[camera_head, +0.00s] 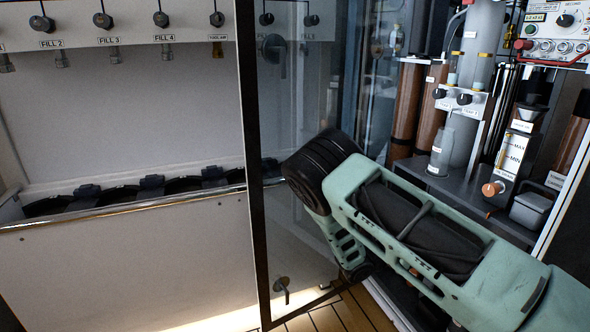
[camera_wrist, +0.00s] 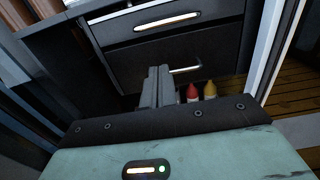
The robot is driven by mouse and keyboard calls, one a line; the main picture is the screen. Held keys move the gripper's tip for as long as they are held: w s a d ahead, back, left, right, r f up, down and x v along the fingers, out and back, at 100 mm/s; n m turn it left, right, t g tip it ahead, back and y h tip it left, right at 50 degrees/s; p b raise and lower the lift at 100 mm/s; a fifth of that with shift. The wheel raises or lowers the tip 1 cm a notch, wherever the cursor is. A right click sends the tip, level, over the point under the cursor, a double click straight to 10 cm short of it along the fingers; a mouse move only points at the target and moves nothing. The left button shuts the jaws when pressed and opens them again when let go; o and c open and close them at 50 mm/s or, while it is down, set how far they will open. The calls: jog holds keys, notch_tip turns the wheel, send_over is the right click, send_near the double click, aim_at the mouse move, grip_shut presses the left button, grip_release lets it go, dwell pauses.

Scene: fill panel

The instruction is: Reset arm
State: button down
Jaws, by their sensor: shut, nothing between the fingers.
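My arm, pale green with a black joint, reaches across the lower right of the head view. My gripper (camera_wrist: 158,85) shows in the wrist view as two grey fingers close together, shut and empty. It points toward a dark drawer unit (camera_wrist: 120,52). The fingertips overlap the lower drawer in the picture; I cannot tell the gap to it. In the head view the fingers cannot be made out.
A glass door (camera_head: 300,120) with a dark frame stands left of my arm. The fill panel (camera_head: 120,110) is further left. Red (camera_wrist: 192,93) and yellow (camera_wrist: 210,90) bottles stand beside the fingers in the wrist view.

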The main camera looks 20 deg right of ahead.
jog(key=s+a+r+m+y, duration=0.4)
jog(key=s+a+r+y, duration=0.15)
jog(key=s+a, duration=0.5)
jog(key=s+a+r+m+g+y, duration=0.1)
jog(key=s+a+r+m+y, duration=0.2)
jog(key=s+a+r+y, duration=0.75)
jog(key=s+a+m+y, duration=0.2)
jog(key=s+a+m, duration=0.3)
jog(key=a, duration=1)
notch_tip(320, 180, up, 36)
jog(key=s+p, duration=0.2)
jog(key=p, duration=3.3)
jog(key=shift+a+n+y+p, duration=0.3)
jog(key=shift+n+p, duration=0.1)
